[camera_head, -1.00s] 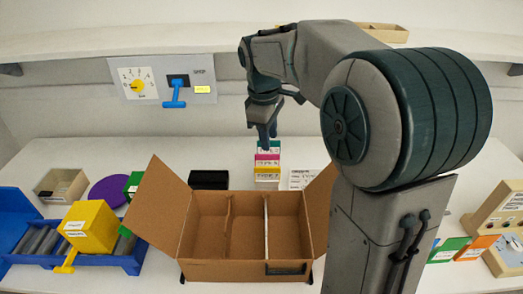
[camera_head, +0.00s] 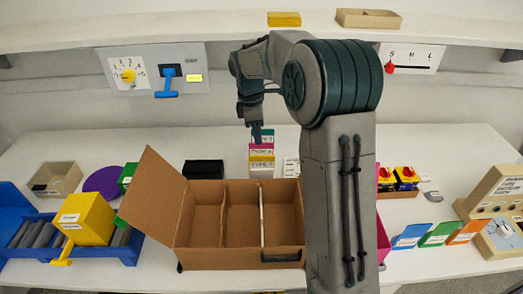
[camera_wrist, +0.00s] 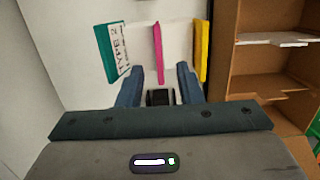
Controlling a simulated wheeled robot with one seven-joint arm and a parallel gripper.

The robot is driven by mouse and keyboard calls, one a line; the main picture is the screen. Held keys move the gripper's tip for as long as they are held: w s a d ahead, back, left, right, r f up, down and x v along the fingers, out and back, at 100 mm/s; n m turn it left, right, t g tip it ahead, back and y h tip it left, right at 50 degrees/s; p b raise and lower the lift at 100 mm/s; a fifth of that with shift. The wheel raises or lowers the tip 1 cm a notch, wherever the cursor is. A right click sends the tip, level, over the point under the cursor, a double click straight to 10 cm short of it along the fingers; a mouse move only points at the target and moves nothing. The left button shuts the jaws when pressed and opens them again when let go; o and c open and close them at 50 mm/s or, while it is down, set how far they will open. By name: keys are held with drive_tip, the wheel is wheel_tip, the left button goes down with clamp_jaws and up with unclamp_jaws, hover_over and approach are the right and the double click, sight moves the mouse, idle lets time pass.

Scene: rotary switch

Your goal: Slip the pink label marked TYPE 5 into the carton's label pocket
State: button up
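The pink label (camera_head: 262,152) stands in a row between a teal label (camera_head: 266,140) and a yellow label (camera_head: 261,163), behind the carton. In the wrist view the pink label (camera_wrist: 157,52) shows edge-on, just beyond and between my two fingertips; its marking cannot be read. My gripper (camera_wrist: 160,72) is open, with nothing visibly held. In the head view my gripper (camera_head: 256,138) points down at the labels' back left. The open carton (camera_head: 199,245) has a dark, frame-like pocket (camera_head: 282,257) low on its front, at the right.
The teal label reads TYPE 2 in the wrist view (camera_wrist: 117,50). A black box (camera_head: 204,169) lies left of the labels. The carton's raised flap (camera_head: 152,192) stands at left. A yellow block (camera_head: 85,218) sits on a blue roller stand. Coloured cards (camera_head: 438,234) stand at right.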

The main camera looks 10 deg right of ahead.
sight(261, 152)
drive_tip(key=f, duration=0.2)
drive_tip(key=d+f, duration=0.1)
drive_tip(key=f, duration=0.2)
drive_tip(key=shift+f, duration=0.3)
clamp_jaws()
